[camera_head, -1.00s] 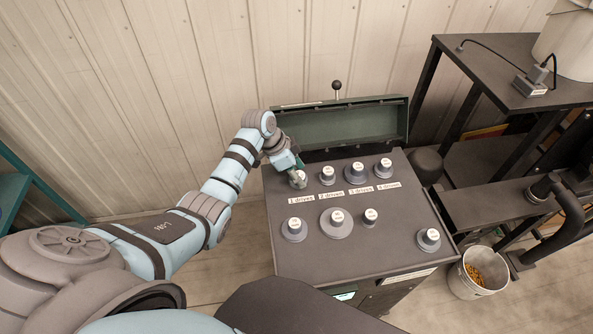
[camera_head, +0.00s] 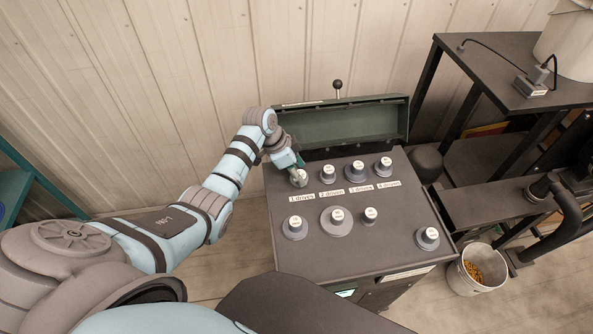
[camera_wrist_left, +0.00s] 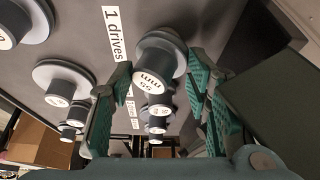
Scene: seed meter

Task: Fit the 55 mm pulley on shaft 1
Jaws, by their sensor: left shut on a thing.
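The 55 mm pulley (camera_wrist_left: 160,60), grey with a white "55 mm" cap, is between the green fingers of my left gripper (camera_wrist_left: 155,95) in the left wrist view. The gripper is shut on it. In the head view the left gripper (camera_head: 297,170) holds the pulley (camera_head: 300,180) at the back-left spot of the dark panel (camera_head: 300,262), just behind the "1 drives" label (camera_head: 302,198). The shaft itself is hidden. I cannot tell whether the pulley sits fully down. My right gripper is not in view.
Other pulleys stand behind their drive labels, such as the large one (camera_head: 355,172). A front row holds several more, including a wide one (camera_head: 337,228). A raised green lid (camera_head: 355,125) borders the back. A bucket (camera_head: 462,278) stands on the floor at right.

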